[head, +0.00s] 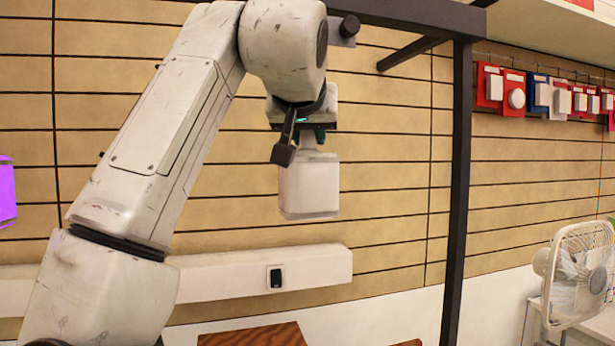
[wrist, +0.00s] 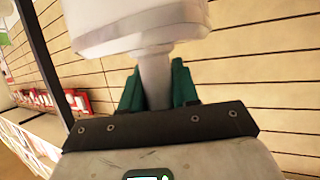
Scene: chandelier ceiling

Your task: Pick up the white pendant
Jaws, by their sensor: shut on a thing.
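The white pendant (head: 309,187) is a block-shaped body with a narrower neck. In the head view it hangs below my gripper (head: 308,140), near the middle of the picture and in front of the slatted wall. My gripper is shut on the pendant's neck. In the wrist view the green fingers of my gripper (wrist: 158,85) stand on both sides of the neck, and the wide white body of the pendant (wrist: 135,25) fills the top, partly cut off by the picture's edge.
A black frame post (head: 458,180) stands right of the pendant, with a bar across the top. A white fan (head: 580,270) is at the lower right. Red and blue packages (head: 545,95) hang on the right wall. A white ledge (head: 320,264) runs below; wooden surface (head: 255,335) at the bottom.

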